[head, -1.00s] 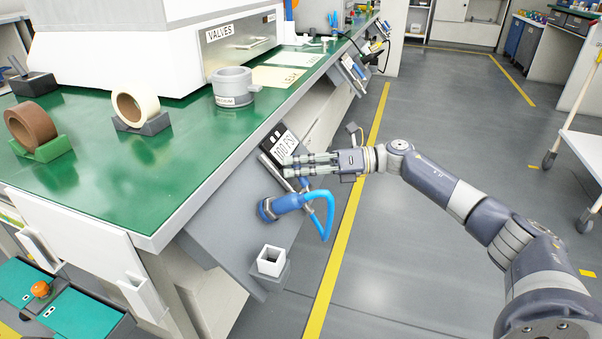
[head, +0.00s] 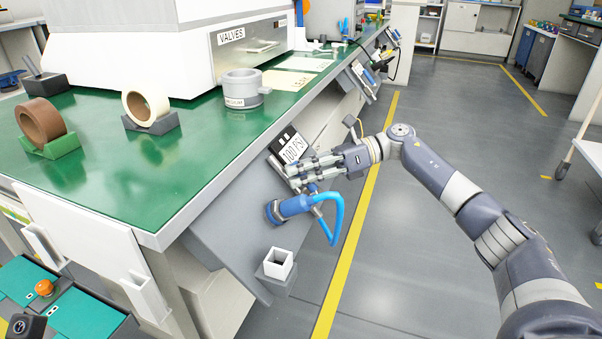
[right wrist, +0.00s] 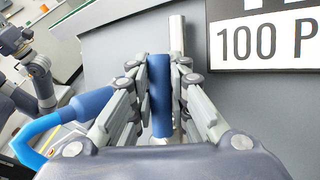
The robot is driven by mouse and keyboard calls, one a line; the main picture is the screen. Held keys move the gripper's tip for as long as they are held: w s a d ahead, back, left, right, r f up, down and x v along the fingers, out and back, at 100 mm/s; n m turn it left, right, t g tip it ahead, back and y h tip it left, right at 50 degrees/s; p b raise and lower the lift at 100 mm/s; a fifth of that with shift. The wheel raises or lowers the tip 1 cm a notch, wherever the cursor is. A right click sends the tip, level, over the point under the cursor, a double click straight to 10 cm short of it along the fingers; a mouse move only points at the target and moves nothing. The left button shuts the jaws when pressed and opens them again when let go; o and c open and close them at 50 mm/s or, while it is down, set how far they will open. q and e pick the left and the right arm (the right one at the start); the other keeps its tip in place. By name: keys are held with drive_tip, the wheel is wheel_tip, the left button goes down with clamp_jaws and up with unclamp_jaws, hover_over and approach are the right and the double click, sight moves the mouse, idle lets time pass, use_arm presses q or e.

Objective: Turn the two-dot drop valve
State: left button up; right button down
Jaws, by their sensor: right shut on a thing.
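The drop valve is on the sloping grey panel (head: 235,235) under the bench edge, beside a label (head: 293,150) reading 100 PSI. Its blue fitting (head: 290,207) has a blue hose (head: 338,215) looping from it. In the right wrist view the fitting (right wrist: 88,104) is left of the fingers. My right gripper (head: 292,176) is at the panel, just below the label. In the right wrist view it (right wrist: 160,85) is shut on the blue valve handle (right wrist: 160,105), with a metal rod beyond. The label's dot marks are too small to read. My left gripper is not recognisable.
The green bench top (head: 150,195) holds two tape rolls (head: 42,122) (head: 142,107) and a grey cup (head: 243,88). A small white square socket (head: 278,263) sticks out low on the panel. Open floor (head: 440,170) lies to the right. A white cart (head: 590,155) stands at the right edge.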

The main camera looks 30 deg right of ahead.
drive_tip(key=c, duration=1.5)
unclamp_jaws()
drive_tip(key=shift+d, duration=0.1)
drive_tip(key=v, duration=1.2)
drive_tip(key=shift+f, duration=0.1)
